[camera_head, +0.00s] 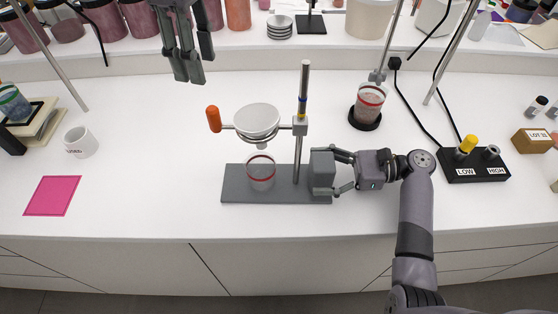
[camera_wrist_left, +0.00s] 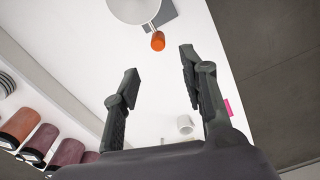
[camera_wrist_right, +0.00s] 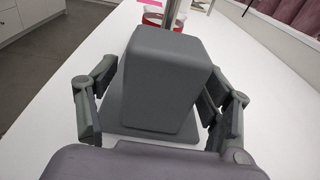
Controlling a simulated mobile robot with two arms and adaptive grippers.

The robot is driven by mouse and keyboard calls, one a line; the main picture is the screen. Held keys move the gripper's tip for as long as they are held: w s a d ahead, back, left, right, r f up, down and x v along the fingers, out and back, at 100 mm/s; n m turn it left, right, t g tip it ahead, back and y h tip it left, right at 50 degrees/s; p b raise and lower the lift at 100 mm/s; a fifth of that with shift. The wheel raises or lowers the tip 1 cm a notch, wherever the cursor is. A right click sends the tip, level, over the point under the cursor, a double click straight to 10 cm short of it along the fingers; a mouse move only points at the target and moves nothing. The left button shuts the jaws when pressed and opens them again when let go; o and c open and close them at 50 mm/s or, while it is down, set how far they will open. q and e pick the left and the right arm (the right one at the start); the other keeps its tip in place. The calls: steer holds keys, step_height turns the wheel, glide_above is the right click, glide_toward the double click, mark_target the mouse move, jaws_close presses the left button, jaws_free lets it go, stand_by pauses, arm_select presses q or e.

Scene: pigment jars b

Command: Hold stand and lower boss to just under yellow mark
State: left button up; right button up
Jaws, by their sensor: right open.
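The stand has a flat grey base (camera_head: 245,197), an upright rod (camera_head: 304,80) and a grey block (camera_head: 322,170) at its right end. The boss (camera_head: 300,126) sits partway up the rod, just below small coloured bands; their exact order is hard to tell. It carries a ring with a white bowl (camera_head: 257,118) and an orange handle (camera_head: 213,119). My right gripper (camera_head: 344,172) is open, its fingers on either side of the block, which fills the right wrist view (camera_wrist_right: 165,80). My left gripper (camera_head: 190,76) is open and empty, behind and left of the stand, with the handle ahead (camera_wrist_left: 158,41).
A clear red-banded beaker (camera_head: 261,172) stands on the base below the bowl. A filled jar (camera_head: 368,102) on a dark disc and a LOW/HIGH switch box (camera_head: 473,165) are to the right. A white mug (camera_head: 81,141) and pink mat (camera_head: 52,196) are left. The table front is clear.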

steer(key=d, duration=0.8)
steer(key=d+r, duration=0.1)
steer(key=d, duration=0.3)
steer(key=shift+s+r, duration=0.1)
steer(key=shift+s, duration=0.2)
